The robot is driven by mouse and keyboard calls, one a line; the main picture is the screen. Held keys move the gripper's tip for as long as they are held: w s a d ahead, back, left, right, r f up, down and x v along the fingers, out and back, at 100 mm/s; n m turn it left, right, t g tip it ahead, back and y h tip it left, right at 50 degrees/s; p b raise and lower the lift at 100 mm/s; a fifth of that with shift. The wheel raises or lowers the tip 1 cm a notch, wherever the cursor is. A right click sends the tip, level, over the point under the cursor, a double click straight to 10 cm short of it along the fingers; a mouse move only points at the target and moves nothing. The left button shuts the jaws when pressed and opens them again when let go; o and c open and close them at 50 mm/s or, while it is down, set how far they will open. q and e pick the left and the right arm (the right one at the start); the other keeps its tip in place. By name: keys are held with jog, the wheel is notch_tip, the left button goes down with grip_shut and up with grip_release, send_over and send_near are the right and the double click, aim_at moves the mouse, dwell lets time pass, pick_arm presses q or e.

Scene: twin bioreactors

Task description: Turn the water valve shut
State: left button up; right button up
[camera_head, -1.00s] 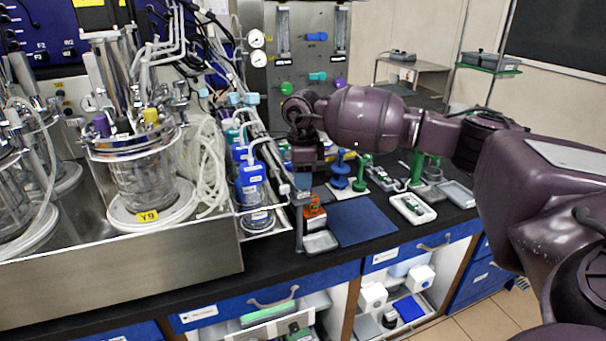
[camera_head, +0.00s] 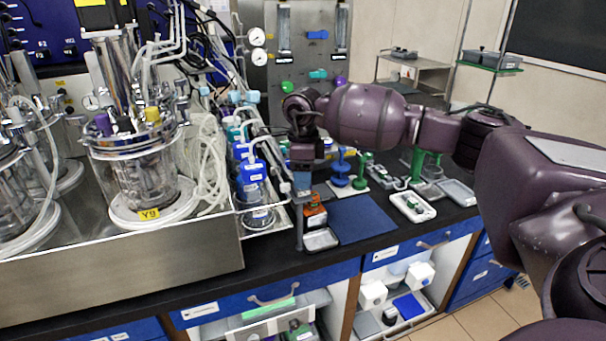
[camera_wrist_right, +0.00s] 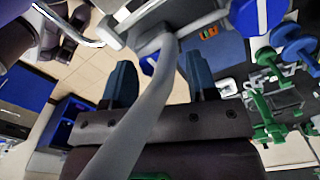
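My right gripper (camera_head: 303,188) points down at the front of the bench, beside the blue-capped bottles. In the right wrist view its two dark blue fingers (camera_wrist_right: 161,82) are apart, with a curved grey pipe (camera_wrist_right: 158,95) passing across the space between them. A small blue piece (camera_wrist_right: 148,65), perhaps a valve handle, shows partly behind this pipe. In the head view a grey upright post (camera_head: 299,232) stands just below the gripper. No label marks the water valve, and the gripper hides part of this spot. My left gripper is not in view.
A blue mat (camera_head: 362,219) lies clear to the right. A glass reactor (camera_head: 143,180) stands at left. The back panel (camera_head: 300,55) carries coloured knobs.

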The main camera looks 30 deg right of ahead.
jog(key=shift+o, duration=0.2)
jog(key=shift+f, duration=0.1)
jog(key=shift+r, duration=0.35)
notch_tip(320, 180, up, 10)
jog(key=shift+r, duration=0.1)
dwell(0.6)
